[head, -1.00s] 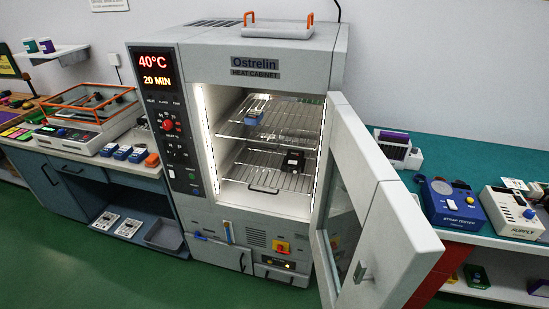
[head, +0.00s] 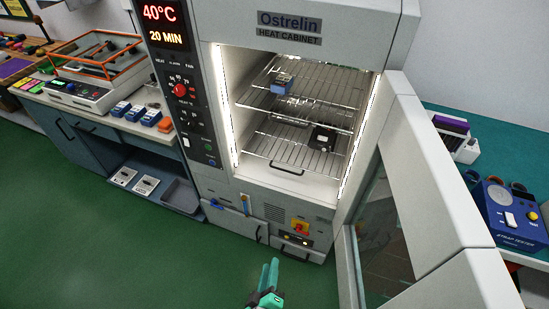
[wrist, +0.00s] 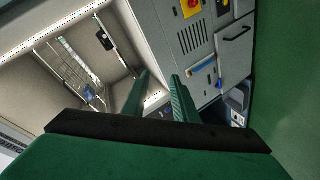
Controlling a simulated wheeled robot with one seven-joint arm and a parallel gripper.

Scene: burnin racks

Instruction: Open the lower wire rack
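The lower wire rack (head: 262,146) sits inside the lit heat cabinet, below the upper wire rack (head: 335,92). Its front handle (head: 287,168) is a dark bar at the front edge. A small black device (head: 322,138) stands on the lower rack's right part. My gripper (head: 270,266), with green fingers, is low in front of the cabinet, below and apart from the rack. In the wrist view its two fingers (wrist: 160,76) are apart with nothing between them. That view is tilted and shows the cabinet interior at upper left.
The cabinet door (head: 415,170) stands open on the right, its edge reaching toward me. A blue device (head: 282,82) sits on the upper rack. Below the opening are a red-and-yellow switch (head: 300,228) and drawer handles. The green floor at left front is clear.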

